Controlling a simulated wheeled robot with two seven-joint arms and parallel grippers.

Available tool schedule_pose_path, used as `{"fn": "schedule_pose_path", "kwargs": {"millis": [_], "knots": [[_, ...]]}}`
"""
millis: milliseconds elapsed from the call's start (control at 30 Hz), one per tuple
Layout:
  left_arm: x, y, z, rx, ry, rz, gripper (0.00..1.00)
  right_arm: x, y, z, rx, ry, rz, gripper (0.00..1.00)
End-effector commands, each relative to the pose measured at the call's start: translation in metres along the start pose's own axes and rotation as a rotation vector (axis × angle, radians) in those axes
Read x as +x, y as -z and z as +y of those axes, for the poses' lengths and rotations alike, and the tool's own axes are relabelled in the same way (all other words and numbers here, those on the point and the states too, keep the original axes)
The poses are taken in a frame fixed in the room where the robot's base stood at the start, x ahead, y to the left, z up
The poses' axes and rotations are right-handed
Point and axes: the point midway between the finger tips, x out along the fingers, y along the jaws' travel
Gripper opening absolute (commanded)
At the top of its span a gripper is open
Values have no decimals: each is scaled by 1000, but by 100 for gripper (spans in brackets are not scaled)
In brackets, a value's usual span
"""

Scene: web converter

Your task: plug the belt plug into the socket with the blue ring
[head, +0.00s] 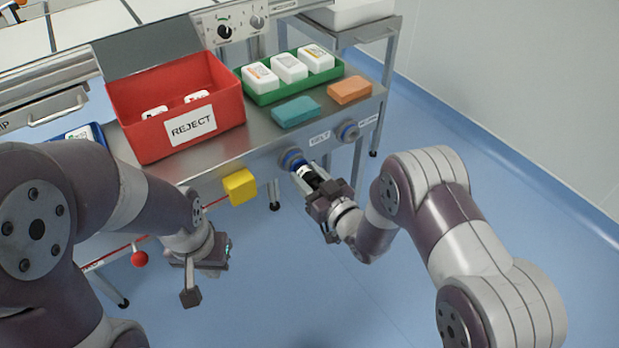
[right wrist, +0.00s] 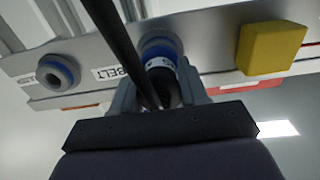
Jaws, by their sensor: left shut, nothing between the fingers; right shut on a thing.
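The socket labelled BELT, with a blue ring (head: 291,158), is on the table's front edge; it also shows in the right wrist view (right wrist: 158,44). My right gripper (head: 310,181) is shut on the belt plug (head: 303,171), a dark plug with a white band, also in the right wrist view (right wrist: 160,63). The plug's front is at the blue ring, roughly in line with it; I cannot tell how deep it sits. A dark cable (right wrist: 122,45) crosses in front. My left gripper (head: 212,264) is shut and empty, low in front of the table.
A second socket (head: 348,131), also bluish-ringed in the right wrist view (right wrist: 60,75), is right of BELT in the head view. A yellow box (head: 239,186) is left of it. A red REJECT bin (head: 137,134) and green tray (head: 266,98) stand above. Floor in front is clear.

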Motion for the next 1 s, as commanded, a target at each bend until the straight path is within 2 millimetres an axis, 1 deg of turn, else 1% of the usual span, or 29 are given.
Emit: {"fn": "schedule_pose_path", "kwargs": {"millis": [633,867,900,967,1000], "knots": [[3,0,0,0,0,0,0,11,1,0,-1,0,2,0],[3,0,0,0,0,0,0,12,2,0,-1,0,2,0],[3,0,0,0,0,0,0,12,2,0,-1,0,2,53],[3,0,0,0,0,0,0,12,2,0,-1,0,2,73],[3,0,0,0,0,0,0,11,1,0,-1,0,2,73]]}}
